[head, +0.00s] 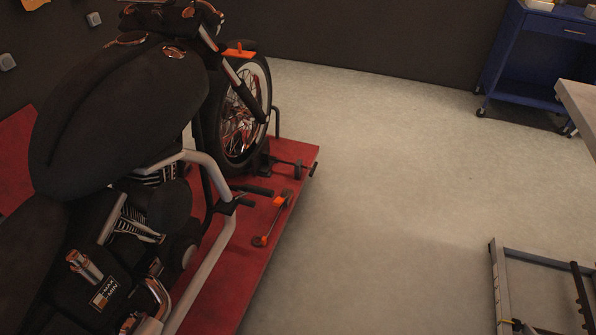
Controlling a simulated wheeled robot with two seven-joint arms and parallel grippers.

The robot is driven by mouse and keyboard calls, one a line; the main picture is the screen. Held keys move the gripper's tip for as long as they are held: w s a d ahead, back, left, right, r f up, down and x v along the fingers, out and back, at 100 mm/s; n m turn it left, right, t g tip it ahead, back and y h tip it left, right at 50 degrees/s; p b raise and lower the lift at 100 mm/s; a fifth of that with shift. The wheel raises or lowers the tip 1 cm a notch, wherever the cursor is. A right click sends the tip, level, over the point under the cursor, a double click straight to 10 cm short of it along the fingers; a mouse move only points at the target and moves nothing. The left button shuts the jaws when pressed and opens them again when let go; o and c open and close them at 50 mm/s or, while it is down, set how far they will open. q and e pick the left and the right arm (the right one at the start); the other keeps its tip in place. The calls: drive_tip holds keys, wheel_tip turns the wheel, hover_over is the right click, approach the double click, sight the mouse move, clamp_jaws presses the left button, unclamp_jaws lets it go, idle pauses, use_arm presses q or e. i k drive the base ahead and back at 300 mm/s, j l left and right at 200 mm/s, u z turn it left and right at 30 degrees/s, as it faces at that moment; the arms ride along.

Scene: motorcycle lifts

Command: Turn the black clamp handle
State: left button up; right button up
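A motorcycle (120,120) with a black tank stands on a red lift platform (262,210) at the left of the head view. Its front wheel (240,125) sits by a black wheel clamp (266,163) near the platform's far end. A dark rod runs right from the clamp to a small black handle (312,169) at the platform's right edge. The handle is small, and its exact turn cannot be told. Neither of my grippers is in view.
An orange-ended bar (273,218) lies on the platform near the clamp. Open concrete floor (390,170) lies right of the lift. A blue cart (530,55) and a pale tabletop (580,108) stand at upper right; a grey metal frame (497,285) is at lower right.

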sight(312, 169)
drive_tip(key=i+l, duration=0.35)
drive_tip(key=i, duration=0.2)
drive_tip(key=i+l+u, duration=0.1)
drive_tip(key=i+l, duration=0.2)
drive_tip(key=i, duration=0.3)
drive_tip(key=i+l, duration=0.4)
drive_tip(key=i, duration=0.15)
drive_tip(key=i+l, duration=0.35)
drive_tip(key=i, duration=0.2)
drive_tip(key=i+u, duration=0.05)
